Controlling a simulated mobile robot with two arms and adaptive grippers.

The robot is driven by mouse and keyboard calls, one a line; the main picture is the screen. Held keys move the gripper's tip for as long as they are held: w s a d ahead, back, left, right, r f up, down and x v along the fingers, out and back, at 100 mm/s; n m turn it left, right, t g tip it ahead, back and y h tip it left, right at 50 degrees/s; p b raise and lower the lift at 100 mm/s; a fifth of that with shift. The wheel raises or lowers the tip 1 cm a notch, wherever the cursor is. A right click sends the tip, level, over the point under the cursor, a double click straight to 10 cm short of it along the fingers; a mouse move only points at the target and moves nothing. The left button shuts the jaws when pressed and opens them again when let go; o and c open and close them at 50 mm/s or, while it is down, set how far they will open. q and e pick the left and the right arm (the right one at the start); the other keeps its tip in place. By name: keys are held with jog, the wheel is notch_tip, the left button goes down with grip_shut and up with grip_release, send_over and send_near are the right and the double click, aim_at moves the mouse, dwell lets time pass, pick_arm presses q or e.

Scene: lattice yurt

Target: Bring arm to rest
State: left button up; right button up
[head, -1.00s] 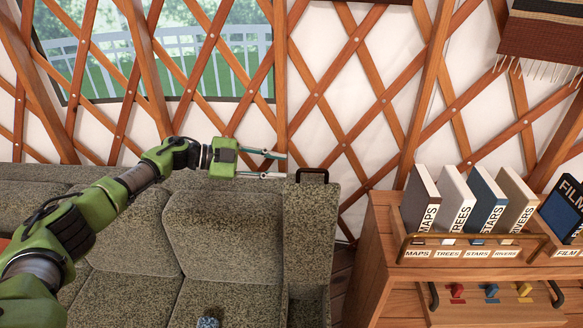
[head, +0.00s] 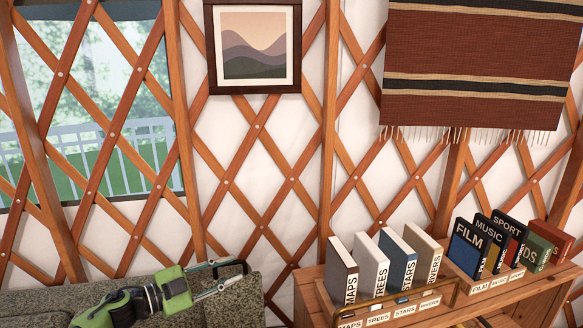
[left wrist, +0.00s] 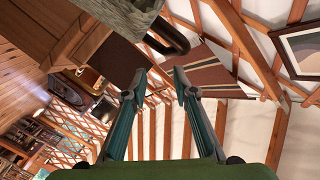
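My left gripper (head: 234,271) is low in the head view, over the grey speckled sofa (head: 235,302). Its two slim fingers point right and stand apart, with nothing seen between them. In the left wrist view the teal fingers of my left gripper (left wrist: 161,76) are also spread. A dark handle (left wrist: 168,40) shows beyond the fingertips there, with a gap between it and them. In the head view this dark handle (head: 243,263) on the sofa arm lies close behind the fingertips. My right gripper is in neither view.
A wooden bookcase (head: 305,284) with labelled books such as MAPS (head: 341,270) and FILM (head: 467,246) stands at the right. A framed picture (head: 254,46) and a fringed textile (head: 475,65) hang on the lattice wall. The space above the sofa looks free.

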pick_arm(q)
jog(key=s+d+f+n+t+y, duration=0.4)
jog(key=d+n+t+y, duration=0.1)
jog(key=n, duration=0.2)
jog(key=s+a+f+n+g+y, duration=0.35)
jog(key=s+f+n+y, duration=0.3)
jog(key=s+f, duration=0.35)
jog(key=s+a+f+n+g, duration=0.1)
jog(key=s+f+g, duration=0.15)
jog(key=s, duration=0.65)
jog(key=s+a+f+n+g+y, duration=0.1)
jog(key=s+a+g, duration=0.15)
jog(key=s, duration=0.65)
jog(key=s+a+f+n+g, duration=0.15)
jog(key=s+g, duration=0.25)
jog(key=s, duration=0.6)
notch_tip(320, 180, down, 28)
jog(key=s+g+b, duration=0.1)
jog(key=s+b, duration=0.1)
jog(key=s+a+f+m+g+b, duration=0.1)
jog(key=s+a+f, duration=0.1)
jog(key=s+f, duration=1.5)
jog(key=shift+a+f, duration=0.15)
jog(key=shift+f, duration=0.65)
